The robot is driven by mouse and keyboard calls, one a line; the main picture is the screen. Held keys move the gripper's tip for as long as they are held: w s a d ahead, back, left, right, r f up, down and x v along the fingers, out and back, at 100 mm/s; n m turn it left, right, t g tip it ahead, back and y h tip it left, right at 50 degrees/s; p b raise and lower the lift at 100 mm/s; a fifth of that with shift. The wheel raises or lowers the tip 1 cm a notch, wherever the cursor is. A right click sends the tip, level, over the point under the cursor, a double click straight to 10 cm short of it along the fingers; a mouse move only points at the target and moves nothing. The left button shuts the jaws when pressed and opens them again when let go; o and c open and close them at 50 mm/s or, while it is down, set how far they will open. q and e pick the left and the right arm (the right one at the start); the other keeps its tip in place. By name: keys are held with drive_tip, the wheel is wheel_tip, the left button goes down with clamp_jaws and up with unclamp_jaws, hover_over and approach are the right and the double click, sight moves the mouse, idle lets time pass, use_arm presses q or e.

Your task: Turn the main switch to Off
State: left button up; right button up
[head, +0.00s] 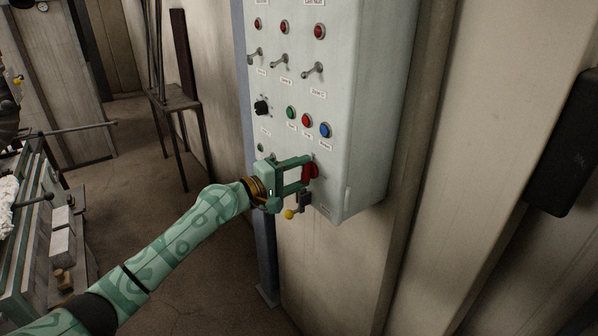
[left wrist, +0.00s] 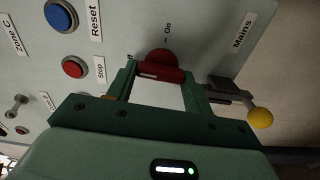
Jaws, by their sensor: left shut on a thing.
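The red main switch (head: 311,172) sits low on the pale green control box (head: 378,100), near its bottom right corner. My left gripper (head: 305,173) reaches it from the left, one finger on each side. In the left wrist view the red handle (left wrist: 162,73) spans between the fingers of my left gripper (left wrist: 163,80), which is shut on it. An "On" label (left wrist: 168,29) stands above the switch, and part of an "Off" label shows left of it, partly hidden by a finger. My right gripper is not in view.
A lever with a yellow knob (head: 290,214) hangs just below the switch, close to my gripper. Green, red and blue (head: 325,130) buttons, a black knob (head: 261,107) and several toggle levers sit higher on the box. A stool (head: 175,105) stands behind left.

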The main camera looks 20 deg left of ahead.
use_arm(q)
drive_tip(key=shift+n, duration=0.4)
drive_tip(key=o, duration=0.7)
drive_tip(key=shift+o, duration=1.4)
drive_tip(key=shift+a, duration=0.15)
drive_tip(key=b+v, duration=0.5)
drive_tip(key=v, duration=1.1)
drive_tip(key=shift+a, duration=0.15)
drive_tip(key=shift+s+f, duration=0.1)
drive_tip(key=shift+s, duration=0.05)
